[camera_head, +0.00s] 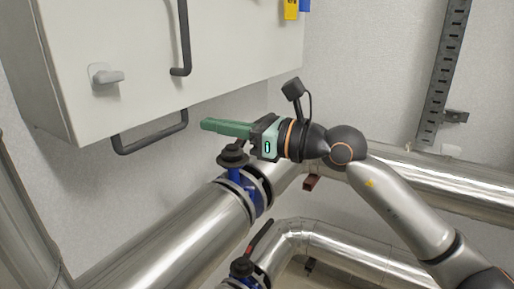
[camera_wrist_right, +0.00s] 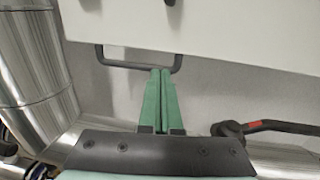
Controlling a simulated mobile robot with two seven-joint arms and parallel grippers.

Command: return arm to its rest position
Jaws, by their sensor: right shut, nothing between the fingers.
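My right arm (camera_head: 395,200) comes in from the lower right and reaches left across the head view. Its gripper (camera_head: 206,125) has long green fingers that point left, in front of the wall and below the cabinet. In the right wrist view the two green fingers (camera_wrist_right: 160,73) lie together, with nothing held between them. The gripper appears just above a blue valve with a black top (camera_head: 233,155) in the head view; I cannot tell the gap in depth. My left gripper is not in view.
A pale cabinet (camera_head: 130,60) with dark handles (camera_head: 150,137) hangs above and left of the gripper. Large shiny pipes (camera_head: 180,245) run below and behind the arm. A second valve (camera_head: 243,267) has a red-marked lever. A black, red-marked lever (camera_wrist_right: 275,126) shows right of the fingers in the wrist view.

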